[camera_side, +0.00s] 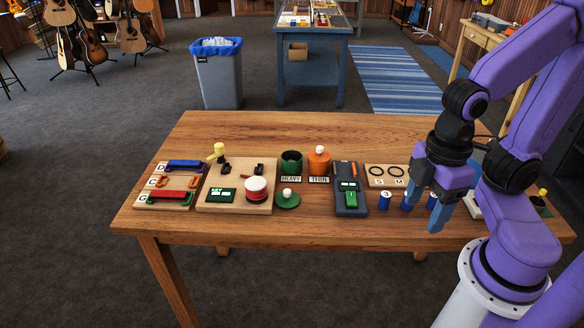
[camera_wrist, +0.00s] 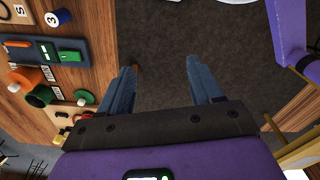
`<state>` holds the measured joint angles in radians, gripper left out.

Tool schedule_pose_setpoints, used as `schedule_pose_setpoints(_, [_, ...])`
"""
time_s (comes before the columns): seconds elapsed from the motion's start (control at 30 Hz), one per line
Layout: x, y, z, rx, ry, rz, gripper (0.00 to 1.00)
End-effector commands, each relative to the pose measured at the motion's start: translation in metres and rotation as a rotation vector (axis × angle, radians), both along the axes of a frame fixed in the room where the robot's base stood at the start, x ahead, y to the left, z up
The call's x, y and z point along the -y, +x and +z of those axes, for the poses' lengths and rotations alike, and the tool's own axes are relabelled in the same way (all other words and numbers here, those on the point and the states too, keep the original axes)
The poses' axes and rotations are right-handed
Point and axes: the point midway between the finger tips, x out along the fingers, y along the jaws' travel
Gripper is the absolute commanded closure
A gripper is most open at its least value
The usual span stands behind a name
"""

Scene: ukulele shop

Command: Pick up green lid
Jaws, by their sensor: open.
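The green lid (camera_side: 287,199) is a flat green disc with a pale round knob. It lies on the wooden table in front of an open dark green pot (camera_side: 291,163). The lid also shows in the wrist view (camera_wrist: 84,98), left of my fingers. My gripper (camera_side: 437,202) hangs over the right part of the table, well to the right of the lid. In the wrist view my gripper (camera_wrist: 160,80) has its two blue fingers spread wide with nothing between them. The green pot also shows in the wrist view (camera_wrist: 40,96).
Behind the lid stands an orange pot (camera_side: 319,164) with its lid on. A board with a red and white drum (camera_side: 257,189) is left of the green lid. A dark case (camera_side: 350,202) is to its right. The table's front strip is clear.

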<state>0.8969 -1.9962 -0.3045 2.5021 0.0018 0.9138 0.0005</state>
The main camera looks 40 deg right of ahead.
Motion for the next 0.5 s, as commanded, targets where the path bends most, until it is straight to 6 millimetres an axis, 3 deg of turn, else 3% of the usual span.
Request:
schedule_pose_setpoints(0.03, [0.0000,0.0000,0.0000,0.000,0.000,0.000,0.42])
schedule_pose_setpoints(0.1, [0.0000,0.0000,0.0000,0.000,0.000,0.000,0.65])
schedule_pose_setpoints(0.5, [-0.0052,0.0088,0.0020,0.002,-0.003,0.015,0.65])
